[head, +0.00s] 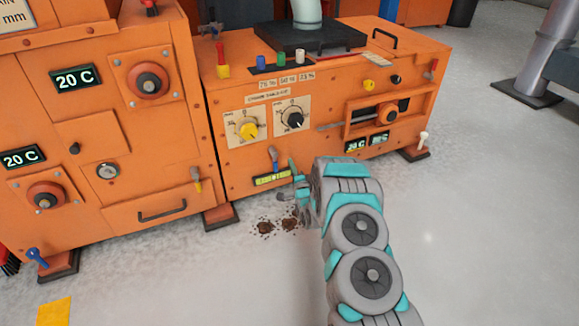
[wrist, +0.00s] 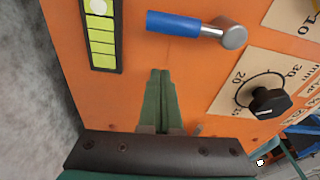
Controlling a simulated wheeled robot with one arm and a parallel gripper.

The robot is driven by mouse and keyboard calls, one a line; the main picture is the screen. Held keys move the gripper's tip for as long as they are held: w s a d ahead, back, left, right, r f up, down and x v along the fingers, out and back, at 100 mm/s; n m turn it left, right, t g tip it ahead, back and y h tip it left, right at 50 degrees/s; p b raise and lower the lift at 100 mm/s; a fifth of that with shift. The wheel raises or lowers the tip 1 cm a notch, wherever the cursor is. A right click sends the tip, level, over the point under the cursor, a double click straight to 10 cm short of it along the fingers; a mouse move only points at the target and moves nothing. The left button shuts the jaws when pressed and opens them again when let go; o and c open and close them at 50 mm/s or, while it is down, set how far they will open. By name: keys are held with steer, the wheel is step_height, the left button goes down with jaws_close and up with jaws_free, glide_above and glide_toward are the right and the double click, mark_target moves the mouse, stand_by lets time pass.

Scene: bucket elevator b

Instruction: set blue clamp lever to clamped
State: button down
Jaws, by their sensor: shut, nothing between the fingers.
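The blue clamp lever (head: 273,157) is on the lower front of the low orange machine, just above a yellow-green level strip (head: 272,179). In the wrist view the lever (wrist: 185,24) has a blue handle pointing left toward the level strip (wrist: 100,32) and a round metal hub at its right end. In the head view the handle stands roughly upright. My gripper (head: 292,167) is just right of the lever, close to the panel. In the wrist view its green fingers (wrist: 160,76) are shut together and empty, below the lever and apart from it.
A black dial knob (wrist: 268,101) is right of the fingers in the wrist view; a yellow knob (head: 248,128) is above the lever in the head view. Another blue-handled lever (head: 37,255) is at the lower left machine's foot. Dark debris (head: 277,225) lies on the floor.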

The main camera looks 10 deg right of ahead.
steer(key=s+p, duration=0.1)
steer(key=s, duration=0.8)
steer(key=shift+s+d, duration=0.2)
steer(key=shift+d, duration=0.05)
step_height(320, 180, up, 9)
steer(key=n+g+p, duration=0.3)
steer(key=n+g, duration=0.1)
steer(key=s+r+n+g+h+p, duration=0.1)
steer(key=s+r+n+g+p, duration=0.3)
steer(key=s+r, duration=0.6)
steer(key=s+r+n+g+p, duration=0.1)
steer(key=s+r+g, duration=0.3)
steer(key=s, duration=1.1)
steer(key=s+r+n+g+p, duration=0.2)
steer(key=s+r+n+g, duration=0.2)
steer(key=s+r, duration=0.5)
steer(key=s+a+r+n+g+h+p, duration=0.1)
steer(key=s+r+g, duration=0.3)
steer(key=s, duration=1.7)
step_height(320, 180, up, 2)
steer(key=shift+s+r+n, duration=0.25)
steer(key=shift+s+n, duration=0.05)
steer(key=shift+n, duration=0.6)
